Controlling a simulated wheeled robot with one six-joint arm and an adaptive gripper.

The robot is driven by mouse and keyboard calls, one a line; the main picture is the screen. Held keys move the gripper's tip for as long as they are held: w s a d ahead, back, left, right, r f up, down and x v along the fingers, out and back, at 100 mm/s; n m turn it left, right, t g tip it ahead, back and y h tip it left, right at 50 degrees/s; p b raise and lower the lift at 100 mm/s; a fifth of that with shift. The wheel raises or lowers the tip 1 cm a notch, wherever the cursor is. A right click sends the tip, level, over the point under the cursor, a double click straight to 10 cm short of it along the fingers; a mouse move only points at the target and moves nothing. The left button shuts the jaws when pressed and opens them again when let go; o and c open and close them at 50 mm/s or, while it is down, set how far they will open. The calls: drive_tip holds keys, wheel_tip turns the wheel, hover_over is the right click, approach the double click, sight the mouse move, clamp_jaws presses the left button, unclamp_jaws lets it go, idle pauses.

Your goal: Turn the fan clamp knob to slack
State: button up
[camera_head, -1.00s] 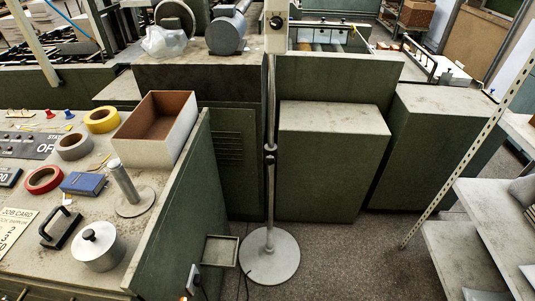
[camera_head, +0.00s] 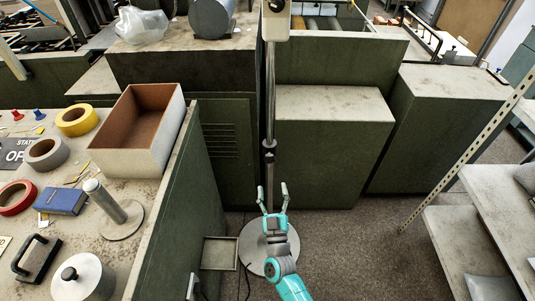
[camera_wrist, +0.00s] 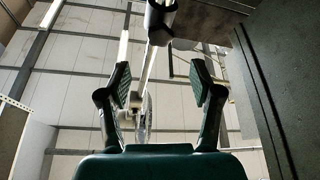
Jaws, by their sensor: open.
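A thin metal fan stand rises in the head view from a round grey base (camera_head: 253,262). A collar on its pole (camera_head: 270,147) shows partway up; the clamp knob is too small to make out. My gripper (camera_head: 273,194), teal and grey, is open and empty, fingers pointing up, in front of the lower pole and below the collar. In the wrist view the open fingers (camera_wrist: 161,82) frame a pale pole, with a dark collar (camera_wrist: 161,20) at the top and a round fan-like guard (camera_wrist: 145,118) between the fingers. I see no contact with the stand.
A bench at left holds a brown-lined box (camera_head: 137,155), tape rolls and a metal pot (camera_head: 83,280). Green cabinets (camera_head: 320,155) stand behind the pole. A perforated post (camera_head: 463,160) and shelves (camera_head: 450,235) are at right. Floor right of the base is clear.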

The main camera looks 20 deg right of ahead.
sight(269, 161)
drive_tip(key=x, duration=1.1)
drive_tip(key=c, duration=1.2)
